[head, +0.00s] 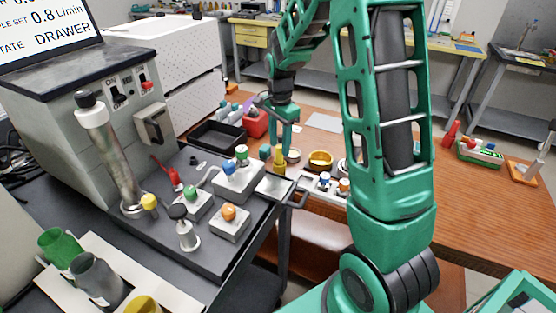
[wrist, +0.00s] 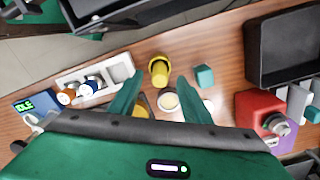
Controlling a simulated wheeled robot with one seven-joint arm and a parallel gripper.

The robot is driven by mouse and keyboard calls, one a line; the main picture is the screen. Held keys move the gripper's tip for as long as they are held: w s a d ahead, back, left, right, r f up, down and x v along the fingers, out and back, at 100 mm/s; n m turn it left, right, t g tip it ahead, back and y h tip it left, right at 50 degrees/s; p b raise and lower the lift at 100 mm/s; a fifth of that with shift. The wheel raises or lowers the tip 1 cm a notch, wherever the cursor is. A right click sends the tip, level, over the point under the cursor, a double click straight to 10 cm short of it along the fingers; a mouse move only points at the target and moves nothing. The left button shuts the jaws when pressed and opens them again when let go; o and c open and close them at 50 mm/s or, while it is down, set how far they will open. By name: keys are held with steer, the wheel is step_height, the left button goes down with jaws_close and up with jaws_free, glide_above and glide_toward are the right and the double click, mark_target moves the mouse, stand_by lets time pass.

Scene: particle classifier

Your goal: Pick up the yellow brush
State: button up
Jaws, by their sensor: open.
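An upright yellow piece (head: 279,156), which may be the yellow brush, stands on the brown table just below my gripper (head: 284,132) in the head view. In the wrist view the yellow piece (wrist: 159,68) shows as a short cylinder with a dark recess or end, just beyond the fingertips. My gripper (wrist: 160,82) is open and its fingers point down at the table. Nothing is seen held between them. A small yellow-brown thing (wrist: 141,107) is partly hidden behind the left finger, so I cannot tell what it is.
A teal cube (wrist: 204,75) and a pale round dish (wrist: 169,101) sit close by. A yellow ring-like dish (head: 320,160) is to the right. A white holder (wrist: 92,80), a red container (wrist: 262,118) and a black tray (head: 217,137) flank the spot.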

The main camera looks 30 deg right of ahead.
steer(key=shift+f, duration=1.9)
jaws_close()
step_height(320, 180, up, 10)
steer(key=shift+r, duration=0.1)
